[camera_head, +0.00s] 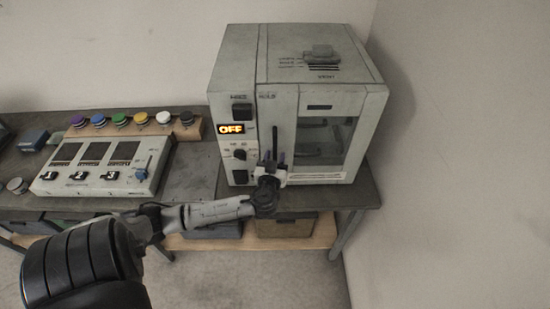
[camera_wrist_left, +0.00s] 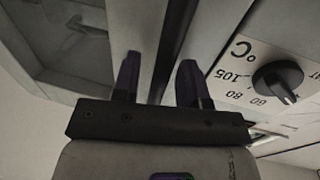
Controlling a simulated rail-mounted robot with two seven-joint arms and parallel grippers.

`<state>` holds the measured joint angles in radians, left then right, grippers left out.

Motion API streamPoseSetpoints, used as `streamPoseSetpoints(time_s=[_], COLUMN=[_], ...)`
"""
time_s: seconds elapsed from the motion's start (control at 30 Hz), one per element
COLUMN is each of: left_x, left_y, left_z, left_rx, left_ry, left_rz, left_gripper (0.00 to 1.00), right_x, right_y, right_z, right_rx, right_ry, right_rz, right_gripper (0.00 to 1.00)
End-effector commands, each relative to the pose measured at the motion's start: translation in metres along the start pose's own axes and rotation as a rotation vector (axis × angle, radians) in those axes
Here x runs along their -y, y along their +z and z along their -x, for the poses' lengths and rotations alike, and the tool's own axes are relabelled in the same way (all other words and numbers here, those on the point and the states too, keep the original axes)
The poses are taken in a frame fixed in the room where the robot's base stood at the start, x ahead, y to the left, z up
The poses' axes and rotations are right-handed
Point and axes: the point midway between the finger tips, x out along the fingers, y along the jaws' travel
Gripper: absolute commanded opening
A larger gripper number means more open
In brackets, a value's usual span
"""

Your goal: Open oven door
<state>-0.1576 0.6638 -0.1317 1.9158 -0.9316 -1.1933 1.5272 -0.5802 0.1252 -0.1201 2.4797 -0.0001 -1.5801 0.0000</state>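The oven (camera_head: 240,75) is a grey-white box on the table, its windowed door (camera_head: 325,135) shut. A dark upright handle (camera_head: 274,148) runs along the door's left side. My left gripper (camera_head: 271,166) is at the lower part of this handle. In the left wrist view its two fingers (camera_wrist_left: 160,82) are apart, with the dark handle bar (camera_wrist_left: 180,40) running between them. A gap shows beside the left finger, so the gripper looks open around the bar. Whether a finger touches it is unclear. My right gripper is in neither view.
The oven's control panel has a lit OFF display (camera_head: 231,128) and a dial (camera_wrist_left: 278,82) close to the left gripper. A numbered switch box (camera_head: 100,165) and a row of coloured knobs (camera_head: 130,121) are to the left. A wall stands close on the right.

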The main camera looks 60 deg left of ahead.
Motion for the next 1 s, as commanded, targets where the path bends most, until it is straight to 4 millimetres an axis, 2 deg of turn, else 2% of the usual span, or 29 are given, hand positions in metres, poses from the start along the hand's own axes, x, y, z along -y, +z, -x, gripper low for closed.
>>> streamPoseSetpoints(time_s=[0.1, 0.5, 1.0], left_x=[0.0, 0.0, -0.0001], left_y=[0.0, 0.0001, 0.0014], left_z=[0.0001, 0.0004, 0.006], left_rx=[0.0, 0.0, 0.002], left_ry=[0.0, 0.0, -0.022], left_rz=[0.0, 0.0, 0.003], left_gripper=[0.39, 0.0, 0.0], right_x=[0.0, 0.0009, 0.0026], right_y=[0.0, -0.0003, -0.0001], right_z=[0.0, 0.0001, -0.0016], right_rx=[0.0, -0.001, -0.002], right_ry=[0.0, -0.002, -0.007], right_rz=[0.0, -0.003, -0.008], right_gripper=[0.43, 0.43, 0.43])
